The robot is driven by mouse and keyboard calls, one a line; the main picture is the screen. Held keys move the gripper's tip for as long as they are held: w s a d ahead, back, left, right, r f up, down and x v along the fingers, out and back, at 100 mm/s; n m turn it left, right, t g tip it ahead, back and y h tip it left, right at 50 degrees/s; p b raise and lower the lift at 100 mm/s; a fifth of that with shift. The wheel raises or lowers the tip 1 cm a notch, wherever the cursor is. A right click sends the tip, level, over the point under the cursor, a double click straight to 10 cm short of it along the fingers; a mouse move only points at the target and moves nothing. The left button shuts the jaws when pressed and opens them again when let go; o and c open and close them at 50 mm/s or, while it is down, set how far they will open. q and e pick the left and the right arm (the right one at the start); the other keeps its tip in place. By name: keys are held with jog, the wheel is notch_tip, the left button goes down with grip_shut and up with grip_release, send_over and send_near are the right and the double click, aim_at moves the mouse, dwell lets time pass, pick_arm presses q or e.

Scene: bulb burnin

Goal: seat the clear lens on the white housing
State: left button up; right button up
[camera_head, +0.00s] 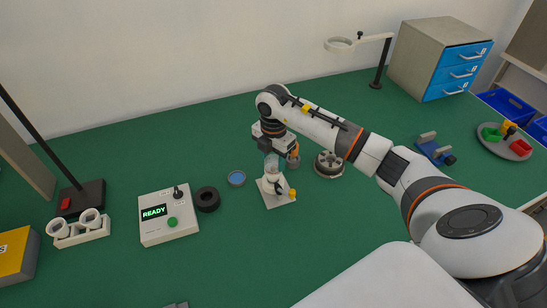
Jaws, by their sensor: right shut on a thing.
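My right gripper (272,147) reaches down over the middle of the table and is shut on the clear lens (271,163). The lens is a small translucent dome, partly hidden by the fingers. Directly under it is the white housing (271,182), upright on a pale square fixture plate (280,200) with a dark and yellow clamp. The lens is at or just above the housing's top; I cannot tell whether they touch. A small grey piece (176,305) at the bottom edge may be my left gripper; its jaws cannot be made out.
A control box (168,232) reading READY, a black ring (207,199) and a blue disc (236,178) lie left of the fixture. A rack (78,236) holds two white cups. A round grey part (329,164) is to the right. The green table front is mostly clear.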

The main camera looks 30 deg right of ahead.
aim_at(274, 159)
jog(key=shift+f+b, duration=0.3)
jog(key=shift+f, duration=0.3)
dwell(0.9)
jog(key=o, duration=1)
notch_tip(274, 159, up, 12)
jog(key=b, duration=0.1)
jog(key=shift+b, duration=0.3)
